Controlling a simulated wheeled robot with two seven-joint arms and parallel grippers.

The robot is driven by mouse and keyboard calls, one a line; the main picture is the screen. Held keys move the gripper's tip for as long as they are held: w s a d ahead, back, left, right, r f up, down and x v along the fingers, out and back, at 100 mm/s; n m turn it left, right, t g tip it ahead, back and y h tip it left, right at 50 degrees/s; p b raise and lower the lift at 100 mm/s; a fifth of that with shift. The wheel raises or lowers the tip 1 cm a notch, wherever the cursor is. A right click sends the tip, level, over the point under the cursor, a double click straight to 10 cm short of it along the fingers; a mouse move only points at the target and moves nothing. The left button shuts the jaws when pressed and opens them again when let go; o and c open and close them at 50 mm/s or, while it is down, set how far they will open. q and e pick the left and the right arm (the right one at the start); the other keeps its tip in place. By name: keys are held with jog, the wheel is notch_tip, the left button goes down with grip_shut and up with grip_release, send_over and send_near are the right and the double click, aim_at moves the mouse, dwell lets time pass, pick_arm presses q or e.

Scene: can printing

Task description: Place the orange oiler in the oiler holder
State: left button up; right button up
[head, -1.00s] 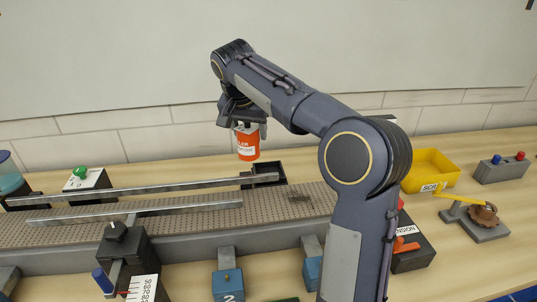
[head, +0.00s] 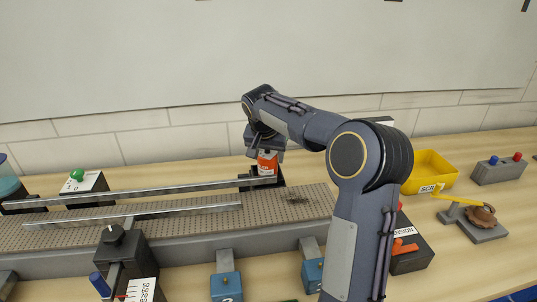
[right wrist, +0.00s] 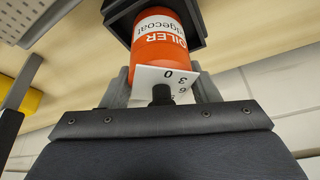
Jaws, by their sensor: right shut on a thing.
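The orange oiler (head: 267,162), with a white label, is upright at the back edge of the conveyor. My right gripper (head: 266,148) is shut on its upper part from above. The black box-shaped oiler holder (head: 281,178) is right under it. In the right wrist view the oiler (right wrist: 160,52) has its lower end within the walls of the holder (right wrist: 193,18). Whether it rests on the holder's floor is hidden. The right gripper's fingers (right wrist: 162,90) flank a white numbered piece on the oiler's top. My left gripper is not in view.
A perforated conveyor (head: 170,226) with metal rails (head: 150,190) runs in front of the holder. A yellow bin (head: 432,172) and a button box (head: 497,170) stand at the right. The white tiled wall (head: 70,152) is close behind.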

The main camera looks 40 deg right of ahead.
jog(key=o, duration=1.2)
jog(key=v, duration=1.2)
jog(key=s+a+f+n+t+y, duration=0.1)
jog(key=s+a+f+n+y, duration=0.1)
jog(key=s+a+f, duration=0.3)
jog(key=s+a+f+n+t+y, duration=0.1)
jog(key=s+a+f+n+y, duration=0.2)
jog(key=s+a, duration=0.6)
jog(key=s+a+f+n+t+y, duration=0.1)
jog(key=s+a+f+n, duration=0.3)
jog(key=s, duration=0.9)
jog(key=shift+a+f+y+p, duration=0.35)
jog(key=shift+a+f+y, duration=0.35)
jog(key=shift+a+f, duration=0.9)
jog(key=shift+s, duration=0.1)
